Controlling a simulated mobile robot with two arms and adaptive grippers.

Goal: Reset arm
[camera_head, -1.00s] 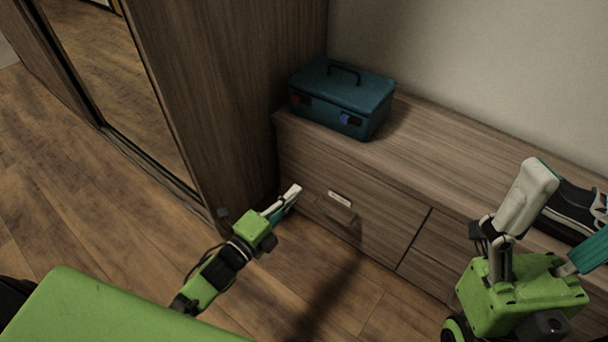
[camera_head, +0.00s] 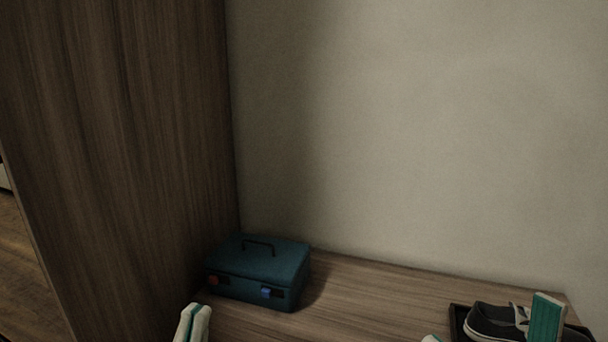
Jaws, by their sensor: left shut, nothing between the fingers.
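My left gripper (camera_head: 192,323) shows at the bottom left, with only its white and teal fingers in view. The fingers lie together, shut and empty, in front of the toolbox's left end. My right gripper (camera_head: 488,331) shows at the bottom right. One finger with a teal pad stands in front of the shoe, and only a white tip of the other finger shows well to its left, so it is open. Both arms are otherwise out of view.
A teal toolbox (camera_head: 258,262) with a black handle stands on the wooden cabinet top (camera_head: 375,290), by the tall wardrobe (camera_head: 120,150). A dark shoe (camera_head: 490,318) lies in a black tray (camera_head: 457,322) at the right. The cabinet top between is clear.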

